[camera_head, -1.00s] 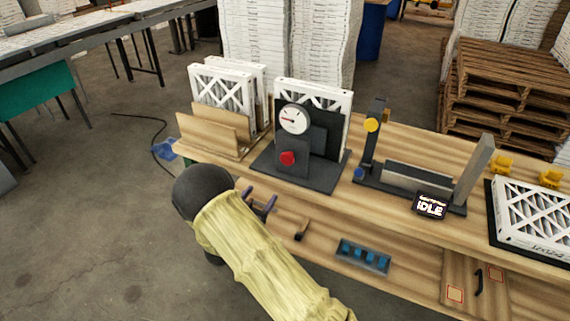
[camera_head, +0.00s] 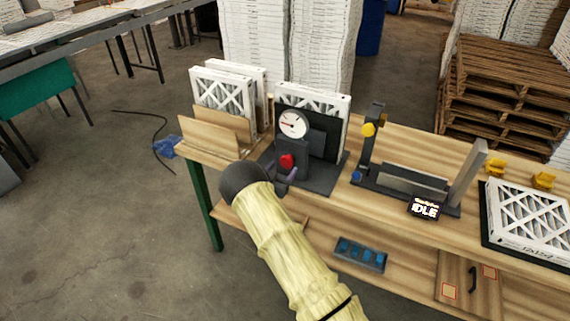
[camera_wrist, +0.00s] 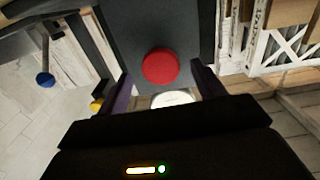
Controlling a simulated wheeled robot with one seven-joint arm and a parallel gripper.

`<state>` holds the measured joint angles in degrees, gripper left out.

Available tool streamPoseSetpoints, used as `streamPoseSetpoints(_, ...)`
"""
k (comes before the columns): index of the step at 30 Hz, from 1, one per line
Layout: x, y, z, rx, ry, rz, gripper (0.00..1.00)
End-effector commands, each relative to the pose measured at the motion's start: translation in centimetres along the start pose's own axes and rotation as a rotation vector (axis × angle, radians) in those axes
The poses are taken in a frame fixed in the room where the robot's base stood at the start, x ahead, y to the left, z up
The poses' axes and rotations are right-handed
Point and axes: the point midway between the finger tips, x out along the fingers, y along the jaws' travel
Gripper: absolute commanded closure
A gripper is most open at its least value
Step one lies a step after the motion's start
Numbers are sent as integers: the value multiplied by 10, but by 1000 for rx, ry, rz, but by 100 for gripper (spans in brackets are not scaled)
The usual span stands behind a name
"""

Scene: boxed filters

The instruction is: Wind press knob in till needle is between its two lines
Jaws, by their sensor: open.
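The red press knob (camera_head: 287,161) sits on the front of the dark grey press (camera_head: 293,148), below a round white dial gauge (camera_head: 293,124). The gauge has a needle pointing left; its two lines are too small to make out. My gripper (camera_head: 283,172) is open in front of the press, its fingers close to the knob. In the wrist view the red knob (camera_wrist: 161,67) lies between and just beyond the two purple fingers (camera_wrist: 168,84), with no clear contact.
Boxed filters (camera_head: 222,92) stand in a wooden rack left of the press. A blue-celled tray (camera_head: 360,254) sits on the lower shelf.

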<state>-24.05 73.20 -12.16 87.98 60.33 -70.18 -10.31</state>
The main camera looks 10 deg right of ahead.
Motion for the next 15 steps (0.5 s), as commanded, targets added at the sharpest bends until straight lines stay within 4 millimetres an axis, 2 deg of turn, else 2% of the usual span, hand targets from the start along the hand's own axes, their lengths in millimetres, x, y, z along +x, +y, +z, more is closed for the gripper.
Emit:
streamPoseSetpoints(3,13,0,-1,0,-1,0,32)
streamPoseSetpoints(6,18,0,0,-1,0,-1,32)
streamPoseSetpoints(14,19,0,1,-1,-1,-1,32)
streamPoseSetpoints(15,19,0,0,-1,-1,-1,38)
